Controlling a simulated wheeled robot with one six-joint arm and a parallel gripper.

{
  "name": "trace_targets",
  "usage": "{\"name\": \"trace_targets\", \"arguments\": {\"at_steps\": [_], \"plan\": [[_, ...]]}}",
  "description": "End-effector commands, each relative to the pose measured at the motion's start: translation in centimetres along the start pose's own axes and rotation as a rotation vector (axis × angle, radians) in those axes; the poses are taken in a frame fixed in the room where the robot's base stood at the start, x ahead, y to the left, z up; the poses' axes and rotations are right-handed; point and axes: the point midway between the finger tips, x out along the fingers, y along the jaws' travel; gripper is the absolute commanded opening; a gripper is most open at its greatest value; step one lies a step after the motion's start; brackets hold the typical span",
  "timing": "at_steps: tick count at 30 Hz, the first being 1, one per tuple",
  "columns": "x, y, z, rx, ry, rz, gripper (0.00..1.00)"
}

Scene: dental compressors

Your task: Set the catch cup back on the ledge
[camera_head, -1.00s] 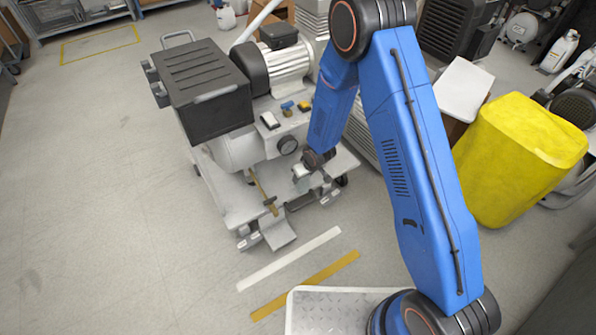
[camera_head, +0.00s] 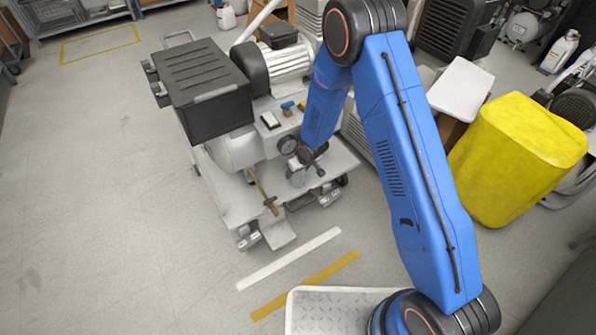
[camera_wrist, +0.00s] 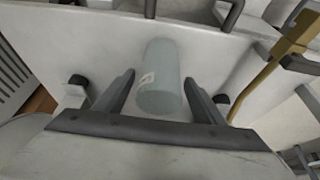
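The catch cup (camera_wrist: 160,82) is a pale, translucent cylinder with a small white label, seen in the wrist view between my gripper's fingers. My gripper (camera_wrist: 157,88) is open, with one dark finger on each side of the cup and a narrow gap on both sides. In the head view my gripper (camera_head: 298,172) is low at the front of the compressor, over the white cart deck (camera_head: 232,203). I cannot pick out the cup there. A white flat surface (camera_wrist: 90,42) lies behind the cup; I cannot tell if it is the ledge.
A brass-coloured rod (camera_head: 262,188) stands left of my gripper and shows at right in the wrist view (camera_wrist: 282,62). A yellow covered object (camera_head: 515,160) stands right. Floor at left is clear.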

Motion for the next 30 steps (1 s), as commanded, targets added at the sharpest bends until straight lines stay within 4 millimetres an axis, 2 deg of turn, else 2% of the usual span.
{"name": "trace_targets", "arguments": {"at_steps": [10, 19, 30], "plan": [[-0.5, 0.0, -0.1, 0.000, 0.000, 0.000, 0.63], [-3.5, 0.0, -0.2, -0.001, 0.002, 0.000, 0.63], [-5.5, 0.0, 5.3, 0.002, -0.003, -0.001, 0.63]]}}
